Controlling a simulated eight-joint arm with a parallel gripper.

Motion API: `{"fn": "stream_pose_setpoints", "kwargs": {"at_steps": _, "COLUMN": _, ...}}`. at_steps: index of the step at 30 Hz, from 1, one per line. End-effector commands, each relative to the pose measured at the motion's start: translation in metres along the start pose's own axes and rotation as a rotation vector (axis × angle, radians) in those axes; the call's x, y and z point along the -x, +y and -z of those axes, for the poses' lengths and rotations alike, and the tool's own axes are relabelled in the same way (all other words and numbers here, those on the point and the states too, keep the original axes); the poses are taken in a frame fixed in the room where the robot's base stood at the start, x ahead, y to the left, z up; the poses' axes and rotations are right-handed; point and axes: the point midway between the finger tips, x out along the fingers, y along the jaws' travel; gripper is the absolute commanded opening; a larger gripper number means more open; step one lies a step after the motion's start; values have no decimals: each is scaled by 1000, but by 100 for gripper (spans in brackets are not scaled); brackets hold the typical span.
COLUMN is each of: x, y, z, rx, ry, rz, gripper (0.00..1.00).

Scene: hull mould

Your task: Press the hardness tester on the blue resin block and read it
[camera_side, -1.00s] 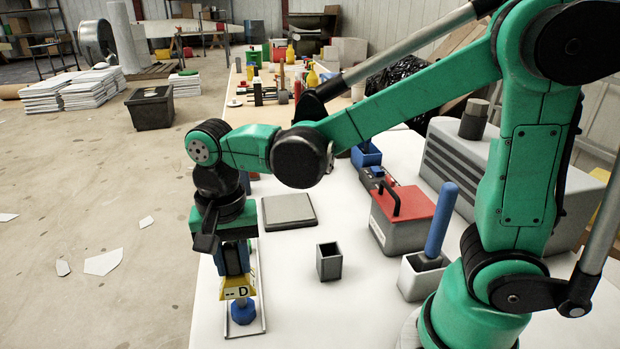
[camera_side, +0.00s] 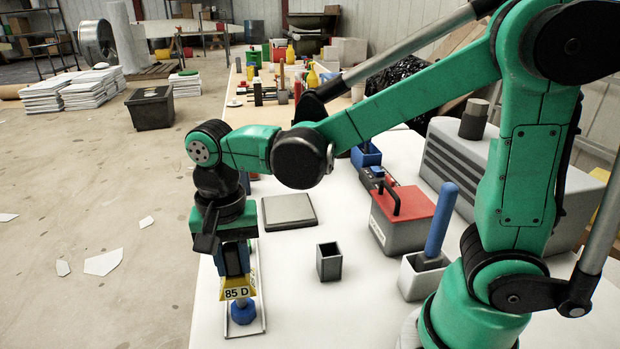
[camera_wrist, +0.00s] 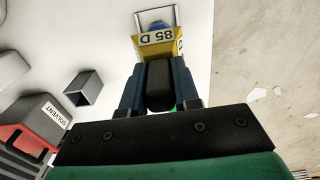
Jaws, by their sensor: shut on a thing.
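My gripper (camera_side: 236,260) is shut on the yellow hardness tester (camera_side: 238,288) and holds it upright at the table's left front. The tester's display reads "85 D". Its lower end meets the blue resin block (camera_side: 243,311), which sits in a shallow pale frame (camera_side: 262,325). In the wrist view, the tester (camera_wrist: 160,42) is between the blue fingers (camera_wrist: 158,88), with a dark body toward the camera. The same "85 D" shows there, upside down. The blue block (camera_wrist: 160,25) is mostly hidden behind the tester.
A small grey open box (camera_side: 329,262) stands right of the tester. A flat grey slab (camera_side: 289,211) lies behind. A red-topped solvent box (camera_side: 403,216) and a white holder (camera_side: 420,279) with a blue rod (camera_side: 440,220) stand farther right. The table's left edge is close to my gripper.

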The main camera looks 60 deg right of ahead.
Motion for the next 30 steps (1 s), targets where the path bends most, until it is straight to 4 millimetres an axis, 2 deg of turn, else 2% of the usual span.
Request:
{"fn": "stream_pose_setpoints", "kwargs": {"at_steps": 24, "x": 0, "y": 0, "z": 0, "rx": 0, "ry": -1, "rz": 0, "gripper": 0}}
{"fn": "stream_pose_setpoints", "kwargs": {"at_steps": 30, "x": 16, "y": 0, "z": 0, "rx": 0, "ry": 0, "rz": 0, "gripper": 0}}
